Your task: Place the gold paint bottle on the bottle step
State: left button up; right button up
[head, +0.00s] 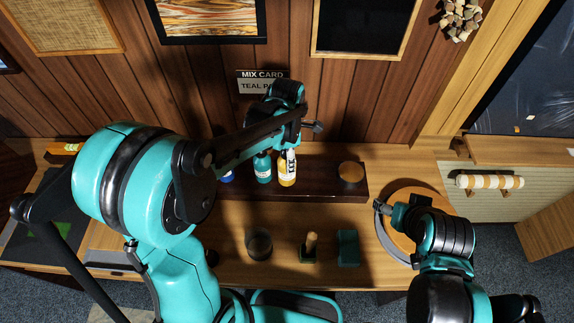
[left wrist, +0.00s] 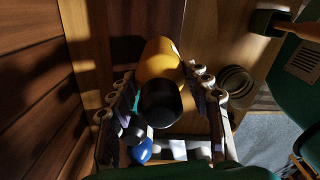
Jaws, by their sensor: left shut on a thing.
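The gold paint bottle (head: 287,178) is upright at the dark wooden bottle step (head: 322,187), right of a teal bottle (head: 263,172) and a blue bottle (head: 228,176). Whether its base touches the step cannot be told. My left gripper (head: 289,153) reaches down over it from above. In the left wrist view the gold bottle (left wrist: 160,62) and its black cap (left wrist: 160,103) lie between the two fingers of my left gripper (left wrist: 163,95), which is shut on it. My right gripper (head: 382,206) is at the round wooden disc on the right; its fingers are too small to read.
A dark cup (head: 259,244), a brush-like tool (head: 311,246) and a green block (head: 348,248) stand on the bench (head: 290,215) in front. The round disc (head: 405,198) lies right. A mix card (head: 262,82) hangs behind.

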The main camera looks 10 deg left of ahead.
pick_arm(q)
notch_tip(320, 180, down, 4)
jog(key=shift+w+r+b, duration=0.1)
jog(key=shift+r+b, duration=0.1)
jog(key=shift+b, duration=0.1)
jog(key=shift+f, duration=0.1)
jog(key=o, duration=1.4)
jog(key=shift+o, duration=0.2)
